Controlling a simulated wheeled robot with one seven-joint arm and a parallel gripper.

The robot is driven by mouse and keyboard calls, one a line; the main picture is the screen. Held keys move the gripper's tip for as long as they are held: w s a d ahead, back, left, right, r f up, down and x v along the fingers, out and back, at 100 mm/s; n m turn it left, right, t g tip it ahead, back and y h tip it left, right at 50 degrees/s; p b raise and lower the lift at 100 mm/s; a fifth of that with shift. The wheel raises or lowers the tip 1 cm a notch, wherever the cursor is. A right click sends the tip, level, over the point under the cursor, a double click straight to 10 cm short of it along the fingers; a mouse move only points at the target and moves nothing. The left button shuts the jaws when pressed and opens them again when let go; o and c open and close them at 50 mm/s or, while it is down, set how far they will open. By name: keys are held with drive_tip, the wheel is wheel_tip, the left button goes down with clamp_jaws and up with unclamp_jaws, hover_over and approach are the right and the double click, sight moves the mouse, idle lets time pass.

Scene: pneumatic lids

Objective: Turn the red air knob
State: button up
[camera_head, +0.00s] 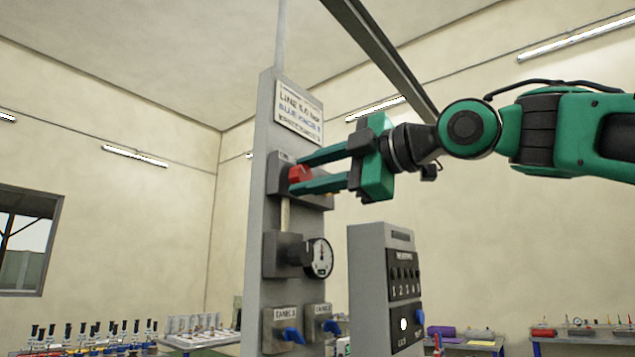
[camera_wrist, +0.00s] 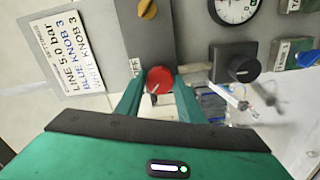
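The red air knob (camera_head: 299,173) sits on a dark block on the upper front of a grey post. My gripper (camera_head: 301,175) reaches in from the right, one finger above the knob and one below. In the wrist view my gripper's fingertips (camera_wrist: 159,82) lie on either side of the knob. The fingers are apart, and I cannot tell if they touch the knob. The knob's sides are partly hidden by the fingers.
A sign (camera_head: 299,113) is above the knob. A gauge (camera_head: 319,258) and two blue-handled valves (camera_head: 292,336) sit lower on the post. A grey switch box (camera_head: 368,290) stands right of the post.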

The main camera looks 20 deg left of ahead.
drive_tip(key=shift+o, duration=1.2)
drive_tip(key=shift+a, duration=0.1)
drive_tip(key=v, duration=1.1)
drive_tip(key=shift+w+f, duration=0.1)
drive_tip(key=shift+w, duration=0.1)
